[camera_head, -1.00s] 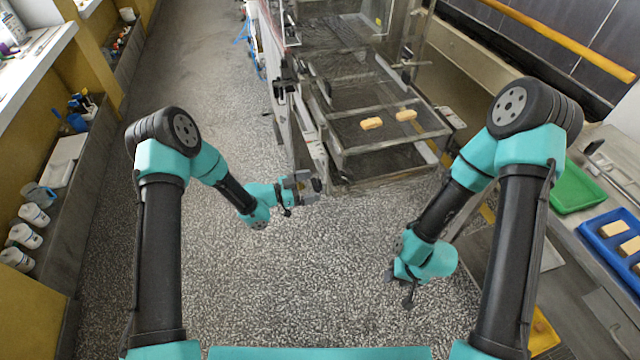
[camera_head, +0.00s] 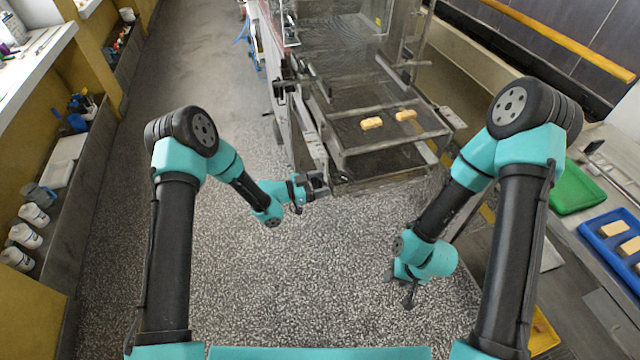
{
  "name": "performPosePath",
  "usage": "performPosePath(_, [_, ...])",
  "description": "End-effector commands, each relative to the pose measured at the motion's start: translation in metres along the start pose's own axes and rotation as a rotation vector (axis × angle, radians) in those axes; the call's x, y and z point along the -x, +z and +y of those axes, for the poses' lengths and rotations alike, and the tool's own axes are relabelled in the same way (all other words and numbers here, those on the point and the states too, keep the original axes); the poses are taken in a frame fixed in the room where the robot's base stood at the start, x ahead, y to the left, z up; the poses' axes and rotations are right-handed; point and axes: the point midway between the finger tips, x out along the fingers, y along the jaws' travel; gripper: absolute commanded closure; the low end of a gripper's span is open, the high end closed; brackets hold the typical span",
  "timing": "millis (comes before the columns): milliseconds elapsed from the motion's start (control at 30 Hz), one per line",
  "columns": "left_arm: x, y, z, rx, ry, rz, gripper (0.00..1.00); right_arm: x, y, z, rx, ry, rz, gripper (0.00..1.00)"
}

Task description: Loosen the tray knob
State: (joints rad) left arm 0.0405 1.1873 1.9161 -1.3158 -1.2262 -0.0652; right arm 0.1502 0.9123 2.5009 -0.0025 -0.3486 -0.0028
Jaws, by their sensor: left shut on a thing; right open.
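My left gripper (camera_head: 318,184) is at the near left corner of the enrober frame (camera_head: 345,165), just below the mesh belt. It is shut on a small dark knob, which its jaws mostly hide; I take this to be the tray knob. The mesh belt (camera_head: 385,137) carries two tan bars (camera_head: 371,123) near its front end. A lower tray (camera_head: 385,165) shows below the belt end. My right gripper (camera_head: 399,290) hangs open and empty over the speckled floor, well apart from the machine.
On the right, a grey counter holds a green tray (camera_head: 567,205) and a blue tray (camera_head: 590,229) with tan bars. A yellow item (camera_head: 544,335) lies low beside my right arm. White bottles (camera_head: 27,236) stand on the left shelf. The floor (camera_head: 260,310) between is clear.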

Motion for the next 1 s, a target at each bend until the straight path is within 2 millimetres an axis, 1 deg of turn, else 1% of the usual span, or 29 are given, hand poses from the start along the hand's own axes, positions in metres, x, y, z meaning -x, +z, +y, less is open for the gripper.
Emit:
performPosePath(33, [0.0001, -0.0001, 0.0000, 0.000, 0.000, 0.000, 0.45, 0.0000, 0.0000, 0.0000, 0.000, 0.000, 0.000, 0.57])
performPosePath(133, [0.0001, -0.0001, 0.0000, 0.000, 0.000, 0.000, 0.54, 0.0000, 0.0000, 0.0000, 0.000, 0.000, 0.000, 0.57])
performPosePath(167, [0.0001, -0.0001, 0.0000, 0.000, 0.000, 0.000, 0.56, 0.0000, 0.0000, 0.0000, 0.000, 0.000, 0.000, 0.57])
performPosePath(367, [0.0001, -0.0001, -0.0001, 0.030, 0.000, 0.000, 0.56, 0.0000, 0.0000, 0.0000, 0.000, 0.000, 0.000, 0.57])
performPosePath(800, [0.0002, 0.0003, -0.0014, 0.333, 0.000, 0.000, 0.56, 0.0000, 0.0000, 0.0000, 0.000, 0.000, 0.000, 0.57])
performPosePath(1000, [0.0002, 0.0004, -0.0016, 0.376, 0.000, 0.000, 0.56, 0.0000, 0.0000, 0.0000, 0.000, 0.000, 0.000, 0.57])
